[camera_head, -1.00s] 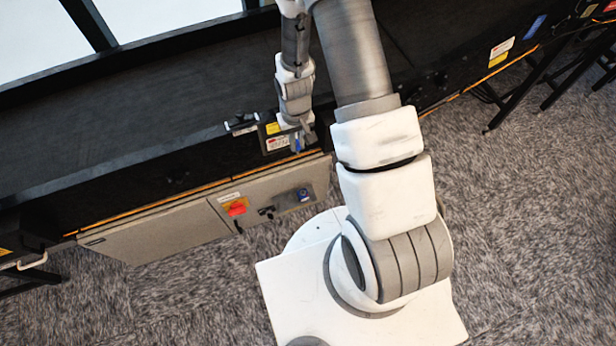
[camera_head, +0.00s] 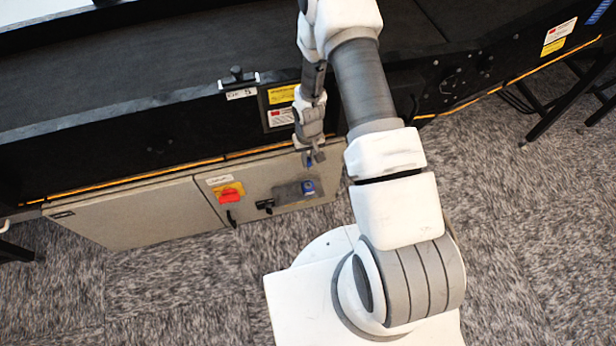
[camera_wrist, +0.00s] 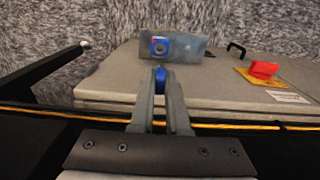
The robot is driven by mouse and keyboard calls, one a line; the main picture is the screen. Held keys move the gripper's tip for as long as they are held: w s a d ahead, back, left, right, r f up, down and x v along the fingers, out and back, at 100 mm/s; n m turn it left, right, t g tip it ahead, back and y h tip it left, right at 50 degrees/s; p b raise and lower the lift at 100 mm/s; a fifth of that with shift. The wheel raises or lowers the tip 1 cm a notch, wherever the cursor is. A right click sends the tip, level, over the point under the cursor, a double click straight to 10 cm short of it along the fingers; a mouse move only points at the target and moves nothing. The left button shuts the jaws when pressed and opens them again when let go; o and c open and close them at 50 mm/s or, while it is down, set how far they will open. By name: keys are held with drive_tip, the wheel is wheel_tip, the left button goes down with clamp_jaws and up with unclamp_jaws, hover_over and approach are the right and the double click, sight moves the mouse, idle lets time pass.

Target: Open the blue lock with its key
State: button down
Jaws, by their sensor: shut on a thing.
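The blue lock (camera_head: 308,187) sits on a grey plate on the front of the cabinet. It also shows in the wrist view (camera_wrist: 159,47) as a blue ring with a pale centre. My gripper (camera_head: 309,158) is just above the lock in the head view, apart from it. In the wrist view my gripper (camera_wrist: 160,85) is shut on a small blue key (camera_wrist: 160,76), held between the fingertips. The key's tip is hidden or too small to tell. The key and the lock are nearly lined up left to right in that view.
The grey cabinet (camera_head: 140,220) carries a red switch on a yellow plate (camera_head: 229,193) and a black handle (camera_head: 264,206), left of the lock. The black conveyor side (camera_head: 150,145) with an orange cable runs above it. Carpet floor lies in front.

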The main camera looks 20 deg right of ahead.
drive_tip(key=shift+w+f+b, duration=0.15)
drive_tip(key=shift+f+b, duration=1.25)
drive_tip(key=shift+f, duration=1.25)
drive_tip(key=shift+w+f+b, duration=0.15)
drive_tip(key=shift+f+b, duration=1.2)
drive_tip(key=shift+f, duration=1.25)
drive_tip(key=shift+f+b, duration=0.4)
drive_tip(key=shift+f, duration=0.1)
drive_tip(key=shift+f+b, duration=0.6)
drive_tip(key=shift+f, duration=0.1)
drive_tip(key=shift+f+b, duration=0.3)
drive_tip(key=n+b, duration=0.1)
drive_tip(key=n, duration=0.5)
drive_tip(key=shift+s, duration=0.1)
drive_tip(key=n, duration=0.6)
drive_tip(key=shift+n, duration=0.3)
